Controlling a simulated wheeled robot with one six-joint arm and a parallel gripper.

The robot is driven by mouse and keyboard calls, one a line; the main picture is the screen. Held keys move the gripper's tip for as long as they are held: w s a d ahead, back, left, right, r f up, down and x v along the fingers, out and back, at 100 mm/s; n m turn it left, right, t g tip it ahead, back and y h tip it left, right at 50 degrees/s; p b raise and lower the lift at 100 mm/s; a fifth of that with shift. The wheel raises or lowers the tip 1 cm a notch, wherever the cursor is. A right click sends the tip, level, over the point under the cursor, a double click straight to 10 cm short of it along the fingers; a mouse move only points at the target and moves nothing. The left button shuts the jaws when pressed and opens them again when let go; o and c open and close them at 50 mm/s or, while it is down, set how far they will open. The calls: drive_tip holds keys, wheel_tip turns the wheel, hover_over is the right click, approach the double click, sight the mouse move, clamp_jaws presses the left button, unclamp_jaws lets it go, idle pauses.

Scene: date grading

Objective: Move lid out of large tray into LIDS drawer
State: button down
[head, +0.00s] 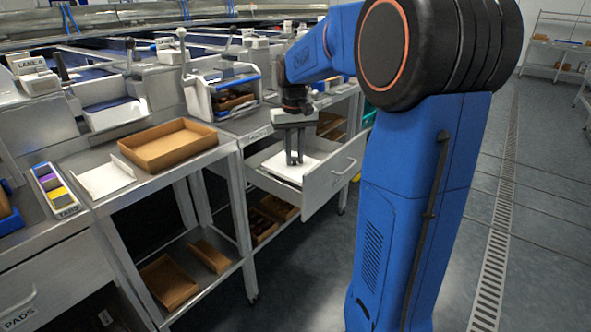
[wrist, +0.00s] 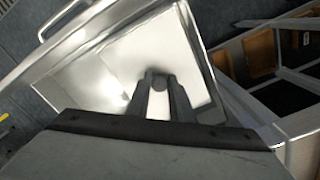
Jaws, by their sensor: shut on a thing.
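The large tray is probably the empty brown tray (head: 167,147) on the steel bench; its inside is bare. The drawer (head: 318,190) below the bench to the right is pulled open; its label is not readable. My gripper (head: 294,160) points down inside the drawer's outline, its fingers close together. In the wrist view the fingertips (wrist: 160,82) are shut on a small grey grip. The pale lid (wrist: 112,75) appears below them, within the drawer walls (wrist: 200,50). I cannot tell whether the lid touches the drawer floor.
A white flat piece (head: 103,178) lies left of the brown tray. A lever device (head: 225,92) stands on the bench behind. Brown trays (head: 168,283) sit on the lower shelf. The drawer front with its handle (head: 345,168) juts into the aisle; floor (head: 480,230) at right is clear.

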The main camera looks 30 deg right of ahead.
sight(295, 162)
drive_tip(key=shift+f, duration=2.65)
drive_tip(key=shift+f, duration=0.15)
drive_tip(key=c, duration=1.6)
unclamp_jaws()
drive_tip(key=shift+o, duration=0.2)
wheel_tip(295, 162, up, 12)
drive_tip(key=shift+r, duration=0.15)
drive_tip(key=shift+s, duration=0.1)
